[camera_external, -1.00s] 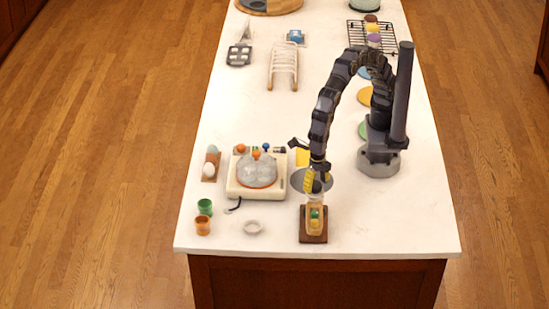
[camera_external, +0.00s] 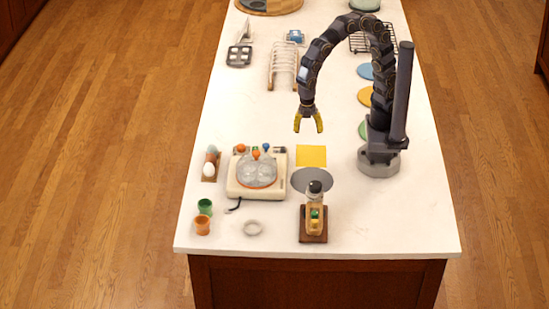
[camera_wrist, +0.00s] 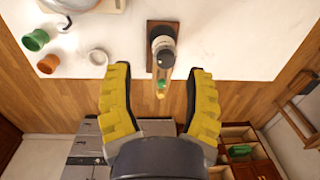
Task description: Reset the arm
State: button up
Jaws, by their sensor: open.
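My gripper (camera_external: 308,124) has yellow fingers and is open and empty. It hangs above the white counter, behind the yellow square and well clear of the objects in the external view. In the wrist view my gripper (camera_wrist: 160,95) shows its two fingers spread apart with nothing between them.
A white appliance with a clear dome (camera_external: 257,173) stands left of the grey disc (camera_external: 312,180) and yellow square (camera_external: 311,156). Green (camera_external: 205,207) and orange (camera_external: 202,225) cups and a white ring (camera_external: 253,228) are at front left. A white rack (camera_external: 283,65) stands farther back.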

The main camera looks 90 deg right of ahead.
jog(key=s+d+r+m, duration=0.1)
jog(key=s+d+m, duration=0.6)
jog(key=d, duration=0.3)
jog(key=s+d+r+m+g, duration=0.1)
jog(key=s+d+m, duration=0.6)
jog(key=d+m, duration=0.3)
jog(key=shift+s+d+r+m, duration=0.15)
jog(key=shift+s+d+m, duration=0.15)
jog(key=shift+s, duration=0.05)
